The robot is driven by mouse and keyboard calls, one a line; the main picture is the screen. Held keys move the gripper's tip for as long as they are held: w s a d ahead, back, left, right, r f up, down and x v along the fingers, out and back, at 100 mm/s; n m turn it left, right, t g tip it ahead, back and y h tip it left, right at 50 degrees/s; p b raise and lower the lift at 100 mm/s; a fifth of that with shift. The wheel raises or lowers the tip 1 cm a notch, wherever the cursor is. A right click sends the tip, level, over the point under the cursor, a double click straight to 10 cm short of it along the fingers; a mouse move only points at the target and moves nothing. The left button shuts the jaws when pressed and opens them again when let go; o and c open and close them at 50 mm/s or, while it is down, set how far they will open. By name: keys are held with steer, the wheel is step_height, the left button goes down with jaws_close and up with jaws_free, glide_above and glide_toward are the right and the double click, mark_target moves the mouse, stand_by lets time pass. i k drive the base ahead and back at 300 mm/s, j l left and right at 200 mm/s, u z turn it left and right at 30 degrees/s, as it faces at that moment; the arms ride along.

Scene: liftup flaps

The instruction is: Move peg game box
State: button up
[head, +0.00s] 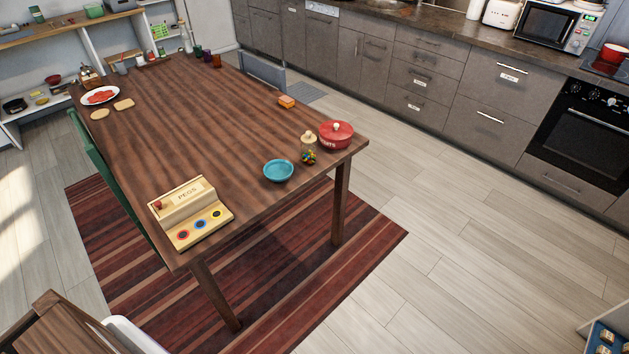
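The peg game box (191,213) is a light wooden box with "PEGS" lettered on its upper panel. Its sloped lower panel has red, blue and yellow round spots, and a small red piece shows at its upper left. It sits near the front left corner of the brown wooden table (200,115). My gripper is not in view, so its state and position are hidden.
Right of the box are a blue bowl (279,170), a jar of coloured bits (309,150) and a red lidded pot (336,134). A wooden chair (70,325) stands at the lower left. Open floor (470,240) lies right of the table, before the cabinets.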

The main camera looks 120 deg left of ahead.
mark_target(191, 222)
steer(key=u, duration=4.45)
steer(key=j+z, duration=0.3)
steer(key=j, duration=0.55)
steer(key=j+z, duration=0.3)
steer(key=j, duration=0.6)
steer(key=k+j+z, duration=0.1)
steer(key=j+z, duration=0.2)
steer(key=j, duration=0.55)
